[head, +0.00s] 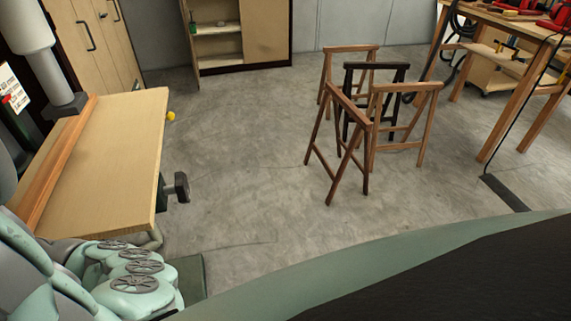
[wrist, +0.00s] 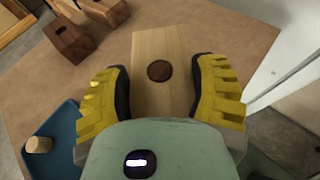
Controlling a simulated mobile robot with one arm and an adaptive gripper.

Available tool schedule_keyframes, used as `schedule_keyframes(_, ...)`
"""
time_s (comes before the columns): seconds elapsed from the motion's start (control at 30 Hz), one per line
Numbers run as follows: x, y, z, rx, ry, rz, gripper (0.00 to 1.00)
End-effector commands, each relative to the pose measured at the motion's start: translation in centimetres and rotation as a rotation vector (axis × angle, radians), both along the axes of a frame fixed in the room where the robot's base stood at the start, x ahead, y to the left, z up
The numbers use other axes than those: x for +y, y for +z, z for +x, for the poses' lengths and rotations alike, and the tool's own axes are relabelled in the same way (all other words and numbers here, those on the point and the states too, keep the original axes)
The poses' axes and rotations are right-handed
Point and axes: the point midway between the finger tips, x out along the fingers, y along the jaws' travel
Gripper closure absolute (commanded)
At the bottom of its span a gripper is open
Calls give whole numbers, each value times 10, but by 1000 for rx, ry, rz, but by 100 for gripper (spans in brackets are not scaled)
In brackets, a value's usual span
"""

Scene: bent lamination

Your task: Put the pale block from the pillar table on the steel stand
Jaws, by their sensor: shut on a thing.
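The pale block (wrist: 157,45), light wood with a dark round spot, is in the wrist view. My gripper (wrist: 160,75) has its two yellow fingers on either side of the block and is shut on it. The near end of the block is hidden behind the gripper's body. Below and around it is a brown table top (wrist: 235,35); I cannot tell whether the block touches it. My gripper and the block do not show in the head view. I cannot make out the steel stand in either view.
In the wrist view, dark wooden blocks (wrist: 70,40) lie at upper left, and a blue tray (wrist: 62,128) with a pale peg (wrist: 38,145) at lower left. The head view shows a workbench (head: 120,150) at left, several wooden trestles (head: 345,130), and open floor between.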

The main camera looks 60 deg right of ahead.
Motion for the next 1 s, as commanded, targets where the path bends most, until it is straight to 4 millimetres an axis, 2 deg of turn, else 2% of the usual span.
schedule_keyframes(0.03, 14, 4, -3, 3, 8, 5, 81)
schedule_keyframes(0.1, 29, 3, -5, 1, 10, 3, 81)
schedule_keyframes(0.3, 58, -3, -5, 2, 2, 2, 81)
schedule_keyframes(0.53, 73, -4, -8, 0, 7, 4, 81)
schedule_keyframes(0.9, 71, -37, -5, 3, -4, 1, 81)
schedule_keyframes(1.0, 71, -41, -5, 0, -2, 1, 81)
